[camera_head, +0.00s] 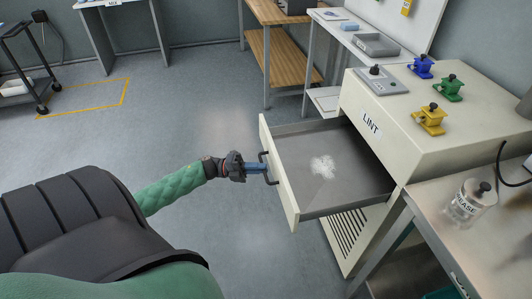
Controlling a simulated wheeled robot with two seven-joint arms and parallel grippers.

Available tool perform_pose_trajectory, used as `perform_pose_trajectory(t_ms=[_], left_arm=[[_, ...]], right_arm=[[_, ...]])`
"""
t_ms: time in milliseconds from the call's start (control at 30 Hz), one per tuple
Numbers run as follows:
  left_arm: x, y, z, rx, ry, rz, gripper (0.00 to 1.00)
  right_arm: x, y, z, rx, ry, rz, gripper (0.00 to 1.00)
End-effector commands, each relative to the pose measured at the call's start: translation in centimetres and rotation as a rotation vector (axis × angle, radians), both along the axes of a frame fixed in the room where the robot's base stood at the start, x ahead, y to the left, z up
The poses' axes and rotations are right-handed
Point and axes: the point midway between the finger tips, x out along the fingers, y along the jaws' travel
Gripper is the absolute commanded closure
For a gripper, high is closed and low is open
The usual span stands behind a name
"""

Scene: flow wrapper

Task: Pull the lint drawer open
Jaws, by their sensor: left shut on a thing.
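The lint drawer (284,178) stands pulled out from the cream cabinet (431,140) labelled LINT. A pale clump of lint (322,166) lies on its grey floor. The drawer has a dark bar handle (264,157) on its front. My left gripper (262,168) reaches in from the left and is shut on the handle. Its fingertips partly cover the handle. My right gripper is not in view.
Blue, green and yellow clamp-like parts (432,118) sit on the cabinet top. A metal table (440,206) with a jar labelled GREASE (467,203) stands at the right. A wooden shelf (270,54) stands behind. The floor left of the drawer is clear.

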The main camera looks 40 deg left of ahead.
Motion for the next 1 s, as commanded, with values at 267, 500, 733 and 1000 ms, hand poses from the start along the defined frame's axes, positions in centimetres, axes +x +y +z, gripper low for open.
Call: perform_pose_trajectory(t_ms=[267, 500, 733, 1000], left_arm=[[-0.1, 0.1, -0.1, 0.001, 0.001, 0.001, 1.00], [-0.1, 0.1, -0.1, 0.001, 0.001, 0.001, 0.67], [-0.1, 0.1, 0.0, 0.000, 0.000, 0.000, 0.67], [-1.1, 1.9, -0.7, 0.001, 0.002, 0.002, 0.67]], right_arm=[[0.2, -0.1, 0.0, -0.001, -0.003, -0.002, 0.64], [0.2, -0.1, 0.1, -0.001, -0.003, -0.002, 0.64], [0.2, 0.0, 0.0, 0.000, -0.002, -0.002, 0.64], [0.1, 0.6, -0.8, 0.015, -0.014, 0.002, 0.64]])
